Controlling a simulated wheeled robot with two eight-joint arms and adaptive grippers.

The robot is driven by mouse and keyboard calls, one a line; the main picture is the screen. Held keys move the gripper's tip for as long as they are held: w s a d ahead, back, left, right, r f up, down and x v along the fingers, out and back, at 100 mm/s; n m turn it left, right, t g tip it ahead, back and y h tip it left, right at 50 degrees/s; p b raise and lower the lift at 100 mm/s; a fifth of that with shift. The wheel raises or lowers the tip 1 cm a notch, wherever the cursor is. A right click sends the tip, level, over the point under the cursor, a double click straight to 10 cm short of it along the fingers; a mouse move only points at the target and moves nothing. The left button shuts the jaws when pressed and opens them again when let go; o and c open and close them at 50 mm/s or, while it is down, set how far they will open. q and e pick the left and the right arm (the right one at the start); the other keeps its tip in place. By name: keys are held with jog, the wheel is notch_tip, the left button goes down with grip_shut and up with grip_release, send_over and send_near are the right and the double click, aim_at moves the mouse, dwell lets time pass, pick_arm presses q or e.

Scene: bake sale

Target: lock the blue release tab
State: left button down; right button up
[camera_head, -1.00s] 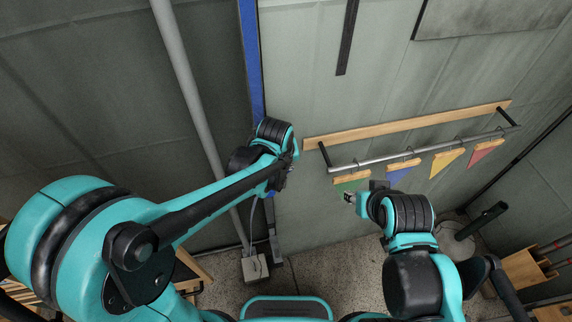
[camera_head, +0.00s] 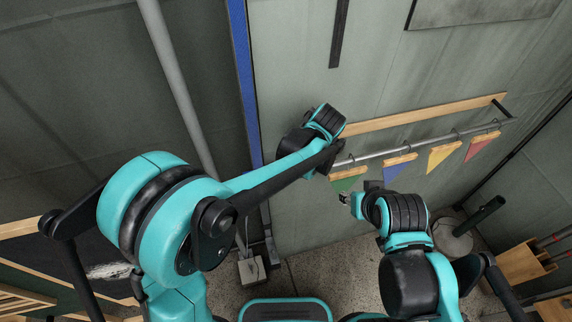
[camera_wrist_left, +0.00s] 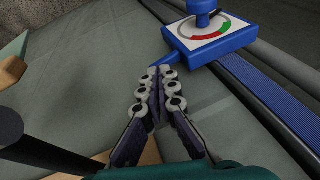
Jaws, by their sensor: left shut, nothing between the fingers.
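In the left wrist view, my left gripper (camera_wrist_left: 158,72) is shut and empty. Its fingertips are close to the near left corner of a blue-edged gauge box (camera_wrist_left: 211,36) with a white face and a red and green dial. A blue knob (camera_wrist_left: 203,8) tops the box. A thin blue piece (camera_wrist_left: 164,64) shows beside the fingertips; I cannot tell whether it is the release tab or whether they touch. In the head view the left fingers are hidden behind my wrist. My right gripper (camera_head: 345,198) is in front of the wall, its fingers too small to judge.
A blue strip (camera_head: 245,90) runs up the wall beside a grey pipe (camera_head: 175,70). A wooden rail (camera_head: 425,115) and metal bar hold several coloured pennants, including a yellow one (camera_head: 443,157). A grey box (camera_head: 251,270) is on the floor. Open wall lies above the rail.

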pick_arm(q)
jog(key=shift+d+f, duration=0.1)
jog(key=shift+f, duration=0.1)
jog(key=shift+r, duration=0.1)
jog(key=shift+a, duration=0.25)
jog(key=shift+s+a+r, duration=0.15)
jog(key=shift+s+a, duration=0.05)
jog(key=shift+a, duration=0.4)
